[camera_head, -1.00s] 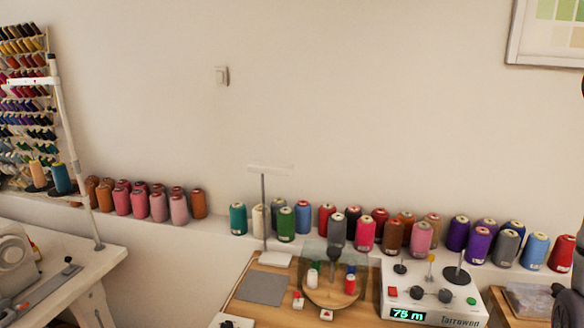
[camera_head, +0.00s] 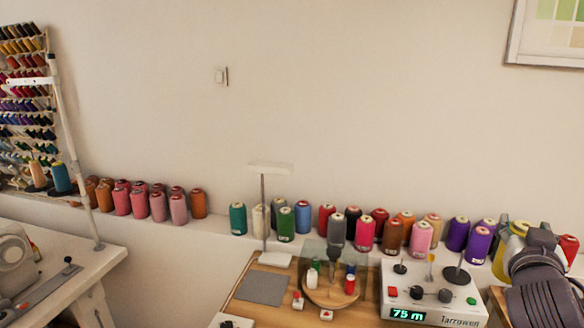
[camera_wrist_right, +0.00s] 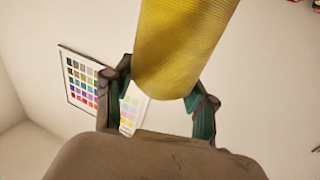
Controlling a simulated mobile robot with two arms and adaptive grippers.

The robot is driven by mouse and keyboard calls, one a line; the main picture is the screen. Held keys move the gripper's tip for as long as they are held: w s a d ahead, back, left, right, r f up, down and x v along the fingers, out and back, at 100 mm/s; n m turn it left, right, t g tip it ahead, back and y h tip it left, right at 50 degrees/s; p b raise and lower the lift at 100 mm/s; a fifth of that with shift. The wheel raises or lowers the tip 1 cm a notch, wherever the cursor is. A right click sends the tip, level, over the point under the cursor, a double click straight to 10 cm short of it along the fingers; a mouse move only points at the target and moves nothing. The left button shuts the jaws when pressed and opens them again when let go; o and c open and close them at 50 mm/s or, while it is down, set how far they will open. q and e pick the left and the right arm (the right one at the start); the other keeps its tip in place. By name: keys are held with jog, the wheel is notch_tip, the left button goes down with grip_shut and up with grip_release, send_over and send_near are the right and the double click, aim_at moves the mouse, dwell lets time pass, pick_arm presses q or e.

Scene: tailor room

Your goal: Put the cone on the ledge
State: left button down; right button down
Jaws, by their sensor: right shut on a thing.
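A yellow thread cone (camera_wrist_right: 180,50) is gripped between the two fingers of my right gripper (camera_wrist_right: 165,92) in the wrist view. In the head view my right gripper (camera_head: 510,240) is at the right end of the ledge (camera_head: 219,223), with part of the yellow cone (camera_head: 518,228) showing beside its fingers. The ledge runs along the wall and bears rows of coloured cones. The gripper hides part of the row at the right, and whether the held cone touches the ledge cannot be seen. My left gripper is not in view.
Purple cones (camera_head: 457,234) stand just left of my right gripper and a red cone (camera_head: 568,249) just right of it. A winding machine (camera_head: 430,304) stands on the table in front.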

jog(key=s+a+f+n+t+y, duration=0.1)
jog(key=s+a+f+n+y, duration=0.2)
jog(key=s+a+f, duration=0.5)
jog(key=s+a+f+n+t+y, duration=0.1)
jog(key=s+a+f+n+y, duration=0.2)
jog(key=a+f, duration=1.1)
jog(key=s+f+y, duration=0.1)
jog(key=s+y, duration=0.2)
jog(key=s, duration=0.2)
jog(key=shift+f+t+y, duration=0.25)
jog(key=shift+t+y, duration=0.05)
jog(key=shift+t, duration=0.1)
